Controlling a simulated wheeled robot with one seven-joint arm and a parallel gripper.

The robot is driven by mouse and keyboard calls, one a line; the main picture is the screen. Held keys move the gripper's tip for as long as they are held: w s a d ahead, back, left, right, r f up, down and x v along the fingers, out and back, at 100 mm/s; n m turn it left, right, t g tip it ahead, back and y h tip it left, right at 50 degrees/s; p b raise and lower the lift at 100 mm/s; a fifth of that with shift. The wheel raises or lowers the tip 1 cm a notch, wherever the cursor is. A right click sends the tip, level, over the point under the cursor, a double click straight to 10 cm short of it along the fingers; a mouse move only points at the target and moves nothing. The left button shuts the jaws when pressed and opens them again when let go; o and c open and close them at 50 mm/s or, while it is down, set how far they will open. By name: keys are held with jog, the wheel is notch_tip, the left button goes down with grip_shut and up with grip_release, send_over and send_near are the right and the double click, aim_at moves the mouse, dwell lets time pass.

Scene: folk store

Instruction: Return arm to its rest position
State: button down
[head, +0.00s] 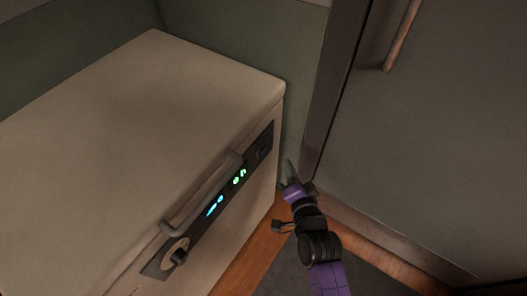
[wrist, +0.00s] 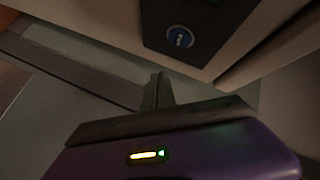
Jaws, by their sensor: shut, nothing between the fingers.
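My gripper (head: 289,170) is at the end of my purple and black arm, right of centre in the head view. It is beside the right end of a beige box-like appliance, near the gap between it and a grey door. In the wrist view the fingers (wrist: 158,90) are together with nothing between them, below the appliance's dark panel. I cannot tell whether the gripper touches the appliance.
The beige appliance (head: 150,110) has a bar handle (head: 203,190), a lit panel and a knob (head: 178,256). A grey door (head: 440,130) with a copper-coloured handle (head: 402,36) stands at right. A wooden edge (head: 250,258) runs below the appliance.

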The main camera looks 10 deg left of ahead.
dwell(0.7)
jog(key=s+d+r+n+t+p, duration=0.1)
jog(key=s+d+r+n+t, duration=0.3)
jog(key=r, duration=0.4)
jog(key=s+d+r+g+h+p, duration=0.1)
jog(key=s+d+r, duration=0.3)
jog(key=s, duration=0.7)
jog(key=s+d+r+n+g+h+p, duration=0.1)
jog(key=s+d+r+h+p, duration=0.2)
jog(key=s+d, duration=0.6)
jog(key=s+d+r+n+g+h+p, duration=0.1)
jog(key=s+d+r, duration=0.5)
jog(key=s, duration=0.8)
jog(key=shift+s+d+r+h+p, duration=0.2)
jog(key=shift+r+h+p, duration=0.4)
jog(key=shift+h+p, duration=0.45)
